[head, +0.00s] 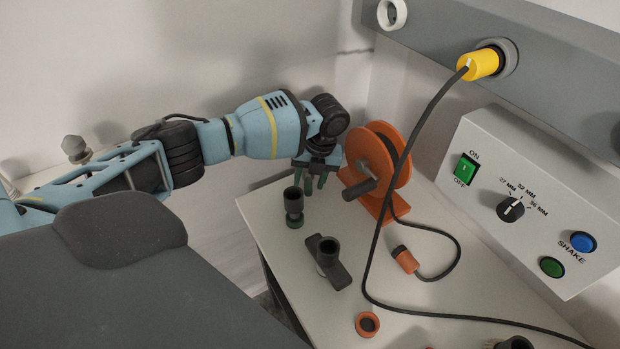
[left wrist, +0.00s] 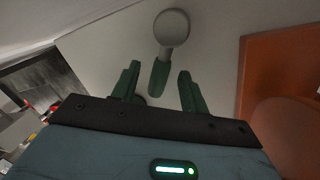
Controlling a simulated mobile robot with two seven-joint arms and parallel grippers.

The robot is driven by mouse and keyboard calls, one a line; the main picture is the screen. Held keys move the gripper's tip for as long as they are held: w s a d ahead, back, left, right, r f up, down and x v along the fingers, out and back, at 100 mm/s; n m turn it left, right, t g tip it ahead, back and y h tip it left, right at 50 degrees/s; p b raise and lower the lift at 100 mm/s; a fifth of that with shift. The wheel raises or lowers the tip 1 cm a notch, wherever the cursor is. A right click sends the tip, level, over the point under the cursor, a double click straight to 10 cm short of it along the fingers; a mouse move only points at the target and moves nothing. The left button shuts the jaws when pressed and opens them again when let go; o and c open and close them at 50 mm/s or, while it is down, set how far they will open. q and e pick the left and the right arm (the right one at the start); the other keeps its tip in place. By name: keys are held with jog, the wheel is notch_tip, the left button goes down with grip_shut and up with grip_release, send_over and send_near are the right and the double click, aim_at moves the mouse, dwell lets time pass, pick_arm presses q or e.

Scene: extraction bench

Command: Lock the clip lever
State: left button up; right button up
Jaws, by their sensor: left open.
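In the left wrist view, a piece with a pale grey round end (left wrist: 172,27) and a green tongue-like end (left wrist: 158,76) lies ahead of the fingers. It may be the clip lever, but I cannot tell for sure, nor whether it is locked. My left gripper (left wrist: 158,71) is open, with its two green fingers apart on either side of the green end. I see no contact. In the head view the left gripper (head: 313,180) points down beside the orange reel (head: 392,158), and its arm hides what lies behind it. My right gripper is not in view.
Near the gripper stand a black cup-shaped piece (head: 293,203) and a black fitting with a flat handle (head: 328,260). An orange cable connector (head: 405,259) and an orange ring (head: 367,324) lie on the white bench (head: 440,318). A control box (head: 480,200) stands right. A black cable crosses the bench.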

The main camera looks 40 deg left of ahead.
pick_arm(q)
jog(key=shift+c, duration=0.2)
grip_shut()
dwell(0.3)
